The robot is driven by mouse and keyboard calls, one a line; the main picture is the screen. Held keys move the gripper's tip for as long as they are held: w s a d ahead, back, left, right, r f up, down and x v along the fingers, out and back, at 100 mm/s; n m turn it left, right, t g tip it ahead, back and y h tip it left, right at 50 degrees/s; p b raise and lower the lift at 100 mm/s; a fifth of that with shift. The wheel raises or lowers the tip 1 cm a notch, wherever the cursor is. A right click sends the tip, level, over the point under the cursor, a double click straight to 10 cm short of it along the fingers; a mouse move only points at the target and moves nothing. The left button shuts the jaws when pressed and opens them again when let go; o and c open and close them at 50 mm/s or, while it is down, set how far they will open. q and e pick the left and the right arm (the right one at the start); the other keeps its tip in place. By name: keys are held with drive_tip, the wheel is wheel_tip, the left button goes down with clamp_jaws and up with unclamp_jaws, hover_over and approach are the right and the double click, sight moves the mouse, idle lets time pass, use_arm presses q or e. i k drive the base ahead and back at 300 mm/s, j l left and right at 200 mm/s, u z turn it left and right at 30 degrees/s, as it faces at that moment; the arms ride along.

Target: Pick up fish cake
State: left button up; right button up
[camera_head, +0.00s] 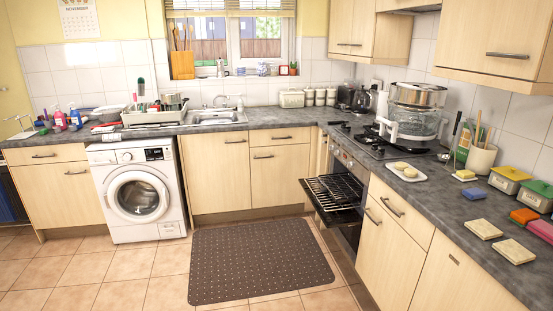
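Two small round yellowish pieces, which look like fish cakes, sit on a white dish (424,176) on the right counter. One fish cake (401,166) is farther back and the other fish cake (410,173) is nearer the front. The dish stands just in front of the hob, close to the counter's front edge. Neither of my grippers shows in this view.
A large glass cooker (415,108) stands on the hob (371,139) behind the dish. The oven door (337,191) hangs open below the hob. Sponges and tubs crowd the right counter. A dark mat (258,262) lies on open floor.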

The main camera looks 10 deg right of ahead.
sight(411, 173)
drive_tip(key=i+z, duration=0.45)
drive_tip(key=i+j+z, duration=0.1)
drive_tip(key=i+z, duration=0.15)
drive_tip(key=z, duration=0.2)
drive_tip(key=i+j+z, duration=0.25)
drive_tip(key=z, duration=0.15)
drive_tip(key=i+j+z, duration=0.45)
drive_tip(key=k+l, duration=0.05)
drive_tip(key=k, duration=0.05)
